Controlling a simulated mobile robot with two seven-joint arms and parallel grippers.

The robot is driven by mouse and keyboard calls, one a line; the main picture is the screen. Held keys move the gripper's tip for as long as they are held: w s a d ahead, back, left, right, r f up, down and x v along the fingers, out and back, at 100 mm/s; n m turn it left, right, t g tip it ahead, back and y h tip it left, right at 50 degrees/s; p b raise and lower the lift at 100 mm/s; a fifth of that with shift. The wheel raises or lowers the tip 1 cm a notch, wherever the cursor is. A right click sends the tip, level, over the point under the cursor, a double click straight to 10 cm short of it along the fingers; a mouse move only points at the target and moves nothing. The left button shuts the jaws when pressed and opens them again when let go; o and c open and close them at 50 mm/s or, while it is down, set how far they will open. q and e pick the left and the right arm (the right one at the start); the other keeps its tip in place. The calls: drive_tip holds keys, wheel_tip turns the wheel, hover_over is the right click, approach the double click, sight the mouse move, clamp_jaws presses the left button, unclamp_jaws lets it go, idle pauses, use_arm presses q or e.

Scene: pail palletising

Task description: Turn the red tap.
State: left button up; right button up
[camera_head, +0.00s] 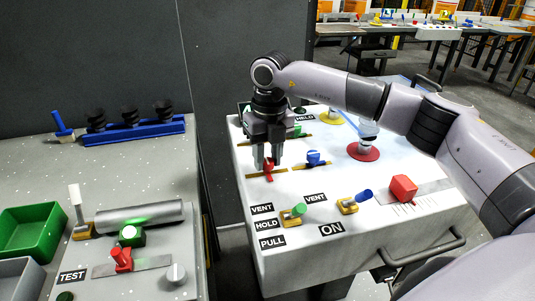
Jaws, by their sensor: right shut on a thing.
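A red tap (268,170) sits on a brass-coloured pipe piece on top of the white cabinet. My right gripper (268,164) points straight down over it and is shut on its red handle. The fingers hide part of the handle, so its exact angle is hard to tell. Another red valve-like piece (122,260) is on the grey bench at the left, apart from my gripper. My left gripper is not in view.
A blue tap (314,157) stands close right of the gripper. Green (298,209) and blue (363,196) levers, a red block (403,187) and a red disc (363,151) are also on the cabinet. A green bin (35,230) sits on the left bench.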

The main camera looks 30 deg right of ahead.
sight(268, 160)
drive_tip(key=shift+m, duration=0.3)
drive_tip(key=o, duration=1)
drive_tip(key=shift+o, duration=0.2)
wheel_tip(268, 160, up, 7)
drive_tip(key=shift+d+f, duration=0.1)
drive_tip(key=shift+f, duration=0.1)
drive_tip(key=shift+r, duration=0.35)
